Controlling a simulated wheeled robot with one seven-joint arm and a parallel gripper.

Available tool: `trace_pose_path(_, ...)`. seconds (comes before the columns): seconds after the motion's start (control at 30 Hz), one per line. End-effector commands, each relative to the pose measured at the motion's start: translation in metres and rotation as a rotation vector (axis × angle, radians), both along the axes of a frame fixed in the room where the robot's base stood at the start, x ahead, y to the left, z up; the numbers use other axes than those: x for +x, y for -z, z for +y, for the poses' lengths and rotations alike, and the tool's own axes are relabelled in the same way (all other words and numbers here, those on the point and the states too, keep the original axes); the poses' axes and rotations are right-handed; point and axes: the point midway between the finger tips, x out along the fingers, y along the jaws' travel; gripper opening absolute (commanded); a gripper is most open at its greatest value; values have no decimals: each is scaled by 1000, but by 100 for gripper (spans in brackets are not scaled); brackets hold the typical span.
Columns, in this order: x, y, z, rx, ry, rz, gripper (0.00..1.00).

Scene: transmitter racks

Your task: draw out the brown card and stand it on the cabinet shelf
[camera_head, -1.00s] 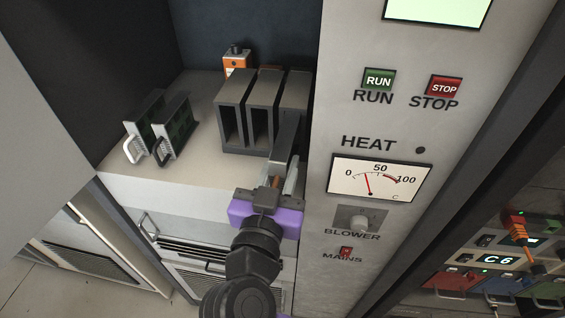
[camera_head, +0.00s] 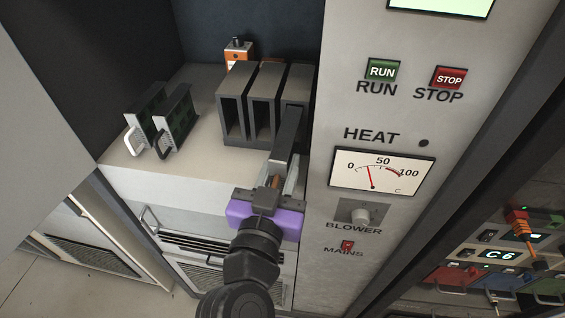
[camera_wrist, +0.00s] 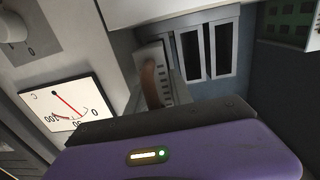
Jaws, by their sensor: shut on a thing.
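My gripper (camera_head: 272,184) is shut on the brown handle of the card (camera_head: 287,130), in front of the rack. The card is a dark, narrow slab that reaches from my gripper back to the right-hand slot of the dark grey rack (camera_head: 232,92). Its far end appears still within the slot, though how deep is hidden. In the wrist view the brown handle (camera_wrist: 150,82) and the card's pale slotted front show just beyond my gripper. The rack's other two slots look empty. The cabinet shelf (camera_head: 195,88) is the pale surface under the rack.
Two green cards (camera_head: 178,120) with white and dark handles stand on the shelf at left. An orange box (camera_head: 237,55) stands behind the rack. The control panel (camera_head: 385,130) rises close on the right. Bare shelf lies between green cards and rack.

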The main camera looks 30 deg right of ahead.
Motion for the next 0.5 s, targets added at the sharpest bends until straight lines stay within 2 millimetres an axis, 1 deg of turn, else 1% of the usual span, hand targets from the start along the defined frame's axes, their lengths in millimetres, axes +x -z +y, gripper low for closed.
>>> trace_pose_path(0.5, -15, 1, 11, 0, 0, 0, 0)
